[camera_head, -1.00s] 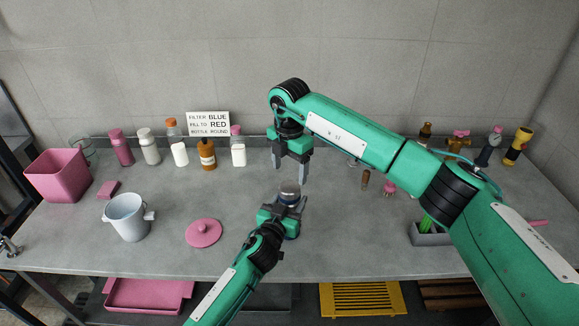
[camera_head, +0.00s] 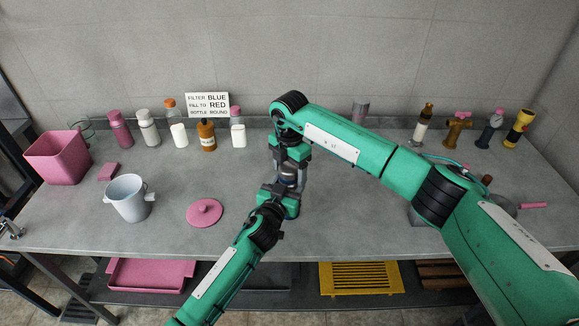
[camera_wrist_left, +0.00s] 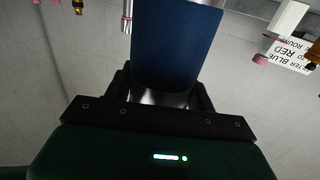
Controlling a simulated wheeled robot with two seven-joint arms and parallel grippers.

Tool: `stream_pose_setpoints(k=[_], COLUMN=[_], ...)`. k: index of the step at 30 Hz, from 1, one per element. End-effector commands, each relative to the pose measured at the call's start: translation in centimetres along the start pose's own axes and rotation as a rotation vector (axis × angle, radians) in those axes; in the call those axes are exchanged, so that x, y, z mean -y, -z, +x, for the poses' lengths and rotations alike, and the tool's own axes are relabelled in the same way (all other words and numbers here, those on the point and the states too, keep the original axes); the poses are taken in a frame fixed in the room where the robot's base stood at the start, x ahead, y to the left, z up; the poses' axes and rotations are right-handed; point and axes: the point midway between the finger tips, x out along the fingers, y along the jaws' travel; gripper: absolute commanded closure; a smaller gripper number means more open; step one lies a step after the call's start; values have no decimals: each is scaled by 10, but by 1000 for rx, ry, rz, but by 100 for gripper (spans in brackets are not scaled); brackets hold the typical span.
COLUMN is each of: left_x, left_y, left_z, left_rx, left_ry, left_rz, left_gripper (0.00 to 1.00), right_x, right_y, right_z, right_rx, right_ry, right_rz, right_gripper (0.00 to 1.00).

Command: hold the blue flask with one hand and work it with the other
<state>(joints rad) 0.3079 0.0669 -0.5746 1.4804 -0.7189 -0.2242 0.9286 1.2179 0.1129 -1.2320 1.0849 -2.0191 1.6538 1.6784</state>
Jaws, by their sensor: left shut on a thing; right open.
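The blue flask (camera_head: 288,181) stands out of my left gripper (camera_head: 284,194) above the middle of the bench, mostly hidden between the two hands in the head view. In the left wrist view, the flask (camera_wrist_left: 178,45) shows a dark blue body and a shiny metal part between the jaws. My left gripper is shut on it. My right gripper (camera_head: 290,165) points down over the flask's top, its open fingers on either side of it. I cannot tell whether they touch it.
A white bucket (camera_head: 128,200), a pink lid (camera_head: 205,212) and a pink bin (camera_head: 58,158) are on the left. Several bottles stand along the back beside a sign (camera_head: 207,104). Fittings, including a brass valve (camera_head: 457,130), stand at back right. The front middle is clear.

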Motion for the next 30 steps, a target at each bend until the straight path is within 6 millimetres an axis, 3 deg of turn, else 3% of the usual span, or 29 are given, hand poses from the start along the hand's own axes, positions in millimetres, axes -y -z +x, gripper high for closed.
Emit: stream_pose_setpoints(k=[2, 6, 9, 16, 30], left_x=[0, 0, 0, 0, 0], left_y=[0, 0, 0, 0, 0], left_z=[0, 0, 0, 0, 0], left_rx=[0, 0, 0, 0, 0], left_ry=[0, 0, 0, 0, 0], left_rz=[0, 0, 0, 0, 0], left_gripper=[100, 100, 100, 100, 100], right_x=[0, 0, 0, 0, 0], right_y=[0, 0, 0, -1, -1], right_z=[0, 0, 0, -1, -2], right_rx=[0, 0, 0, 2, 3], right_ry=[0, 0, 0, 0, 2], right_rz=[0, 0, 0, -136, -907], right_gripper=[30, 58, 73, 73, 73])
